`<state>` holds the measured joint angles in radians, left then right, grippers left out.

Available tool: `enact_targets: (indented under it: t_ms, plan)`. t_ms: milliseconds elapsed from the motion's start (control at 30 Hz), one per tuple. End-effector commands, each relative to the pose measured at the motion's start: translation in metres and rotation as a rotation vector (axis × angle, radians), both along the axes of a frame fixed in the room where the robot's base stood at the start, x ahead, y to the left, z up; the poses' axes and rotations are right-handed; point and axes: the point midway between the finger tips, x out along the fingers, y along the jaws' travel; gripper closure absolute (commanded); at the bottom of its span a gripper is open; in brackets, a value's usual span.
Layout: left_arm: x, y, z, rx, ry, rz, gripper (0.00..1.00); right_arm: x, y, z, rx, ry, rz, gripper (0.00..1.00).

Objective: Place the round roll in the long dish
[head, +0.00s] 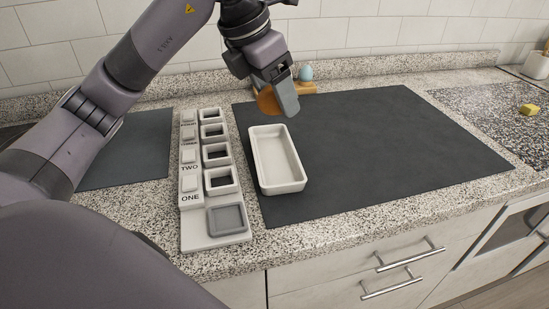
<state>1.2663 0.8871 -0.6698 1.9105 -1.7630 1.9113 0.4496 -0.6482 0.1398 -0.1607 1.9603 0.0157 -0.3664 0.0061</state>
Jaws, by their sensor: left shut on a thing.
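My left gripper (284,97) is at the back of the counter, shut on an orange-brown round roll (266,103). The gripper's fingers hide part of the roll. It appears just behind the far end of the long dish, and its exact height cannot be told. The long dish (281,186) is white, rectangular and empty, and lies lengthwise on the dark mat. My right gripper does not show.
A white tray with labelled compartments (217,243) stands left of the dish. An egg-like blue object (306,72) sits on an orange-brown holder (304,88) near the back wall. The dark mat (400,150) is clear to the right. A yellow object (529,110) lies far right.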

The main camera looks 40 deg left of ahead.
Motion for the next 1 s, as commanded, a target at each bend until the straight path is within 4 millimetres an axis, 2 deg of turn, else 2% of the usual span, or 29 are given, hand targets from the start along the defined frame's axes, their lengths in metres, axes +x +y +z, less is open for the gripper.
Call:
enact_targets:
  t_ms: [33, 100, 333, 633, 833, 1000]
  plan:
    - [-0.001, 0.001, -0.016, 0.001, 0.006, 0.0, 0.61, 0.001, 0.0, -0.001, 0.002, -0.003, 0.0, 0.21]
    - [-0.001, 0.001, -0.033, 0.002, 0.006, 0.0, 0.61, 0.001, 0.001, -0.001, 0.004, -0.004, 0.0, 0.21]
    - [-0.001, 0.0, -0.082, 0.001, 0.004, -0.002, 0.61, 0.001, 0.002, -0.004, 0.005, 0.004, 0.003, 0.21]
    - [0.0, 0.0, -0.107, 0.001, 0.002, -0.002, 0.61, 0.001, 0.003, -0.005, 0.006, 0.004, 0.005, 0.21]
    - [-0.001, 0.0, -0.135, 0.001, 0.003, -0.002, 0.61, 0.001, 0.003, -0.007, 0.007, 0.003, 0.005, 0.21]
    - [0.0, 0.0, -0.136, 0.0, -0.002, -0.003, 0.61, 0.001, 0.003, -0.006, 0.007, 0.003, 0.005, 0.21]
